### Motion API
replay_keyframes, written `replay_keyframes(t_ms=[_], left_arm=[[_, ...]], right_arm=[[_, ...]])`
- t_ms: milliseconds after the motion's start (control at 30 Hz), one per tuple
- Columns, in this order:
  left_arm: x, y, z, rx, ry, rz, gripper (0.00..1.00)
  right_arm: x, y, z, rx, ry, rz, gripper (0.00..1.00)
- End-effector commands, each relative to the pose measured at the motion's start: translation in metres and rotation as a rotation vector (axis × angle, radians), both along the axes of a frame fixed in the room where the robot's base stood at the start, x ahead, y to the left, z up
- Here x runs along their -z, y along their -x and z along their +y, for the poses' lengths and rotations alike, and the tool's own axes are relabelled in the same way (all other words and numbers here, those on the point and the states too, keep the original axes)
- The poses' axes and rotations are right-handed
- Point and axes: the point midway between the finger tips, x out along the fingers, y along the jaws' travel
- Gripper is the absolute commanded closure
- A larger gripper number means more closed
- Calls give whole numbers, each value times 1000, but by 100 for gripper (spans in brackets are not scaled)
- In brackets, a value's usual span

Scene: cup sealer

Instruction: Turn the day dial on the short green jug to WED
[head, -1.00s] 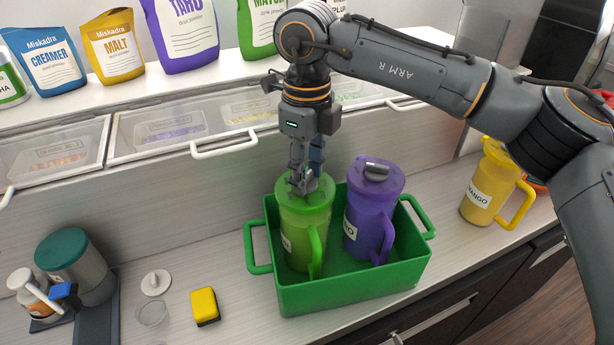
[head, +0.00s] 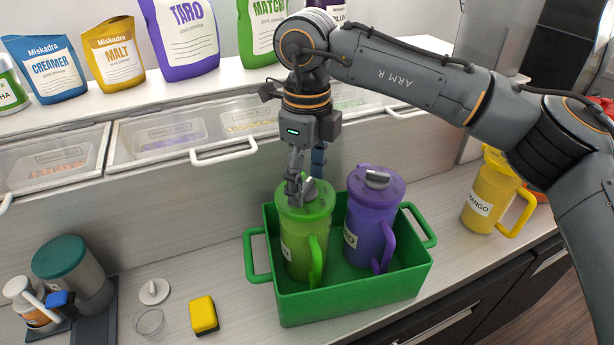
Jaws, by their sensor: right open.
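The green jug (head: 302,240) stands upright in the green crate (head: 350,305), beside a purple jug (head: 368,225). No day lettering on the dial can be read from here. My right gripper (head: 300,190) points down over the green jug's lid, open, with its fingertips at the dial. I cannot tell whether the fingers touch the dial. My left gripper is not in view.
A yellow jug (head: 490,195) stands right of the crate. A yellow sponge (head: 203,315), a white lid (head: 154,291) and a teal-topped container (head: 72,270) are at the left. Lidded bins (head: 165,140) and powder pouches (head: 184,38) line the back.

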Motion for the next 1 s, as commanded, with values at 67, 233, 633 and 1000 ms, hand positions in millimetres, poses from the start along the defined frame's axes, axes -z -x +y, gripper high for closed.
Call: replay_keyframes(t_ms=[67, 233, 633, 1000], left_arm=[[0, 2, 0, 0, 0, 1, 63], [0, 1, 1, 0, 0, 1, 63], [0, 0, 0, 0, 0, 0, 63], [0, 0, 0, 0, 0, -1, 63]], right_arm=[[0, 0, 0, 0, 0, 0, 37], [-13, -1, 0, 2, 0, -1, 37], [-94, 0, 1, 0, 0, -2, 37], [-120, 0, 0, -1, 0, 1, 37]])
